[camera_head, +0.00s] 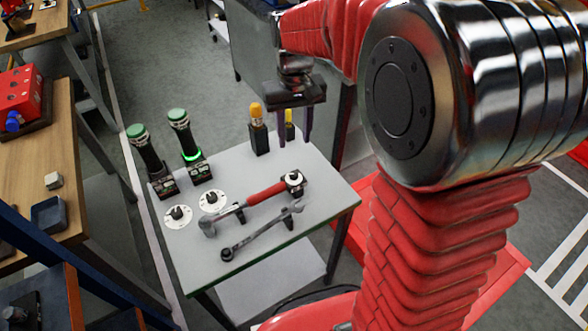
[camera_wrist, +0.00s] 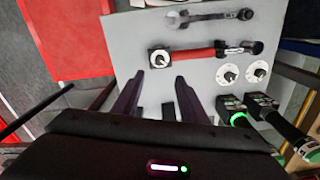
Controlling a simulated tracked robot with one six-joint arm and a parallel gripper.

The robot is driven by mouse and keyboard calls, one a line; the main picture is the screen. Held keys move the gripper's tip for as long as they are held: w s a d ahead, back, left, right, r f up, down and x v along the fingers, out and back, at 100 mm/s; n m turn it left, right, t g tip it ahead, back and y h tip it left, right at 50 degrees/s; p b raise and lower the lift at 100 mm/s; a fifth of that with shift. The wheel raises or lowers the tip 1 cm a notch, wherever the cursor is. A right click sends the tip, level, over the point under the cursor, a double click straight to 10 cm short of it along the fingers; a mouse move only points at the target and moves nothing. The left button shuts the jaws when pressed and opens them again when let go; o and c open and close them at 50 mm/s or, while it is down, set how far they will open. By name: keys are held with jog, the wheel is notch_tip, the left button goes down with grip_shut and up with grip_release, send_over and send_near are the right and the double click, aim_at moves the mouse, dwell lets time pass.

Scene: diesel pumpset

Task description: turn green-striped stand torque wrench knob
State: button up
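A light grey table (camera_head: 225,275) with a green front edge carries the tools. A red-handled wrench (camera_head: 266,194) lies across it, with a white-and-black round knob-like end (camera_head: 294,179) at its right. This end also shows in the wrist view (camera_wrist: 158,59). Two white dials with black knobs stand on the left, the left dial (camera_head: 178,216) and the right dial (camera_head: 212,200). I cannot tell which knob the task names. My gripper (camera_head: 295,138) is open and empty above the table's back right part; its fingers (camera_wrist: 159,80) have only tabletop between them.
A grey spanner (camera_head: 262,232) lies along the front. Two black, green-capped tools stand at the back left, one lit green (camera_head: 192,157). Black holders with an orange-topped (camera_head: 257,130) and a yellow-topped item stand near my gripper. A wooden bench (camera_head: 60,150) is farther left.

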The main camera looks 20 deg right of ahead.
aim_at(294, 174)
notch_tip(294, 174, down, 14)
jog(key=shift+r, duration=0.2)
dwell(0.4)
jog(key=shift+c, duration=0.4)
grip_shut()
